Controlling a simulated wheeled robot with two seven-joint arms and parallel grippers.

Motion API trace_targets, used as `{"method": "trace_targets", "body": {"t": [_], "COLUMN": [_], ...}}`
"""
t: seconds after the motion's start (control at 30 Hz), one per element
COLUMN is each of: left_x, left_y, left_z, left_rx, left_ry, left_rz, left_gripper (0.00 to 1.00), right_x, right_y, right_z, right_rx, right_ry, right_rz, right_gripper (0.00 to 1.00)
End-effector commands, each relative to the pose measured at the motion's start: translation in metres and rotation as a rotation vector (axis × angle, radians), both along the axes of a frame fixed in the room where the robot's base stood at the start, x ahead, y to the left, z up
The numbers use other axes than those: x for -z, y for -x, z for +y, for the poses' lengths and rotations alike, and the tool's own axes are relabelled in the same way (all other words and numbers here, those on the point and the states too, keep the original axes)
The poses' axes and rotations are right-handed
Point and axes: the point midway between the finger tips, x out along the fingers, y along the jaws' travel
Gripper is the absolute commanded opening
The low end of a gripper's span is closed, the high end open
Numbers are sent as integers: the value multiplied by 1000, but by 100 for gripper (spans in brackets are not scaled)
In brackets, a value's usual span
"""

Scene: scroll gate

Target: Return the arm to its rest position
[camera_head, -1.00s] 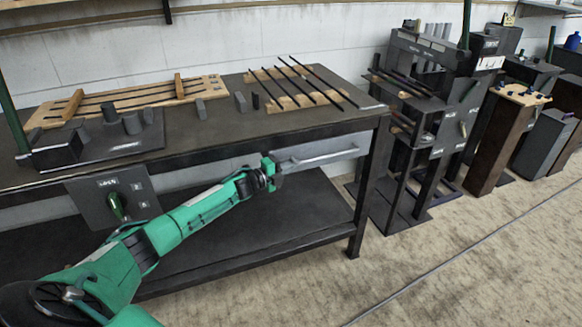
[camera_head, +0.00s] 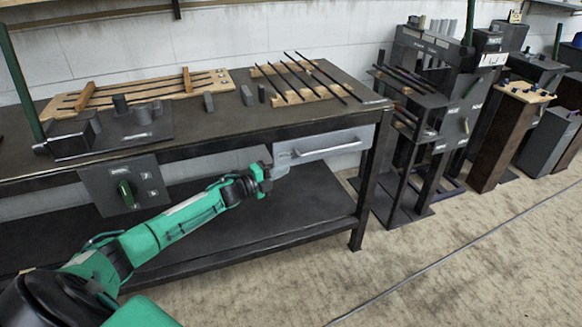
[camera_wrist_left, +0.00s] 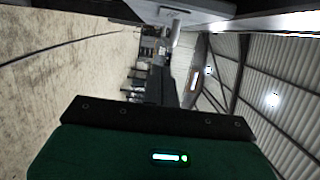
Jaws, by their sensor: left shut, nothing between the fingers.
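My left arm (camera_head: 170,225) is green with black joints and reaches in from the lower left, in front of the workbench. My left gripper (camera_head: 275,172) is at its end, beside the left end of the grey drawer (camera_head: 325,146) under the bench top. It is shut with nothing seen between the fingers. In the left wrist view, the green and black wrist housing (camera_wrist_left: 155,140) fills the bottom, and the fingertips cannot be made out. My right gripper is in neither view.
The workbench (camera_head: 225,125) carries wooden racks (camera_head: 135,92) and dark rods (camera_head: 300,78). A panel with a green handle (camera_head: 126,194) hangs at its front left. A dark machine stand (camera_head: 425,120) and a brown pedestal (camera_head: 503,135) stand to the right. The floor at front right is clear.

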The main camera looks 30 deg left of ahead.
Motion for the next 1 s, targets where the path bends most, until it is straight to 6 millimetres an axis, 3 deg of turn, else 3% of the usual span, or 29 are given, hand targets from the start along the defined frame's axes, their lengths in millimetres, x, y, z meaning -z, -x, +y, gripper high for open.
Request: {"method": "trace_targets", "body": {"t": [0.2,0.6,0.77,0.87,1.0], "left_x": [1,4,35,66,106], "left_y": [21,28,40,59,100], "left_z": [9,7,-28,-63,-109], "left_rx": [0,-4,-69,-155,-299], "left_ry": [1,12,115,232,408], "left_rz": [1,8,95,203,380], "left_gripper": [0,0,0,0,0], "right_x": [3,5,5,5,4], "right_y": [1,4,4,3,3], "right_z": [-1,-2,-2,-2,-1], "right_rx": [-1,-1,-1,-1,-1], "right_ry": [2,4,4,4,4], "right_rz": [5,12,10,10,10], "right_gripper": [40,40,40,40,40]}}
